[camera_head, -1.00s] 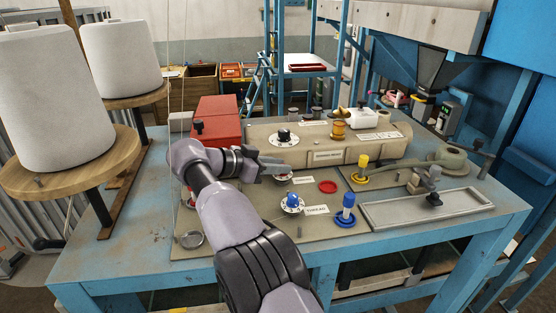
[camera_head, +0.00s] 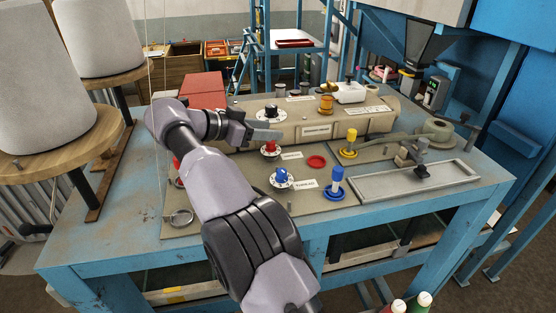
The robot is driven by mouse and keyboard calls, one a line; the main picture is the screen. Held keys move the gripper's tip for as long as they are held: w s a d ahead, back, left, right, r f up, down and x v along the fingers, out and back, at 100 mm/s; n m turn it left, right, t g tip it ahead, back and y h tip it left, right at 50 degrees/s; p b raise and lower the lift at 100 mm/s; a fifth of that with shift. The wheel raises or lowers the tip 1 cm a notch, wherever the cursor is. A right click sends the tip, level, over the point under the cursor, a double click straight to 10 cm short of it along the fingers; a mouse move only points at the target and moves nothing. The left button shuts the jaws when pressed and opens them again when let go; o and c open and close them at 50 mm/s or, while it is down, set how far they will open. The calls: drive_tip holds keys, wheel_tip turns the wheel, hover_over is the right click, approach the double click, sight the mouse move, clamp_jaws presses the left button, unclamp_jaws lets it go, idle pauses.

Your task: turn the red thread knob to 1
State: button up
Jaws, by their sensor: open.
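The red thread knob (camera_head: 270,147) stands on a white round dial on the machine's grey-beige plate, left of a small label. The dial's markings are too small to read. My gripper (camera_head: 272,133) is open and empty, with its fingers pointing right. In the picture its fingertips lie just above the red knob; I cannot tell how far apart they are in depth. The blue knob (camera_head: 281,175) on its own white dial is in front, beside a label reading THREAD. The black knob (camera_head: 270,112) is behind, on the beige housing.
A metal-framed tray (camera_head: 420,183) lies at the right front. A red box (camera_head: 204,91) is behind my arm. Large white cones (camera_head: 93,48) stand at left.

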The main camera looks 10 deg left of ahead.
drive_tip(key=s+d+b, duration=0.3)
drive_tip(key=s, duration=0.3)
drive_tip(key=s+d+b, duration=0.3)
drive_tip(key=s+d, duration=0.1)
drive_tip(key=s, duration=0.3)
drive_tip(key=shift+s+r, duration=0.25)
drive_tip(key=shift+r, duration=0.15)
drive_tip(key=s+d+f+n+g+y, duration=0.25)
drive_tip(key=s+d, duration=0.35)
drive_tip(key=d, duration=0.4)
drive_tip(key=s+d+f+n+g+y, duration=0.25)
drive_tip(key=s+d+f+y, duration=0.2)
drive_tip(key=d, duration=0.65)
drive_tip(key=s+f+t+y, duration=0.1)
drive_tip(key=s+f+y, duration=0.25)
drive_tip(key=s, duration=0.65)
wheel_tip(320, 180, down, 27)
drive_tip(key=s+b, duration=0.2)
drive_tip(key=b, duration=2.2)
drive_tip(key=shift+s+a+m+y+b, duration=0.15)
drive_tip(key=shift+s+m+y+b, duration=0.15)
drive_tip(key=shift+m+y, duration=0.1)
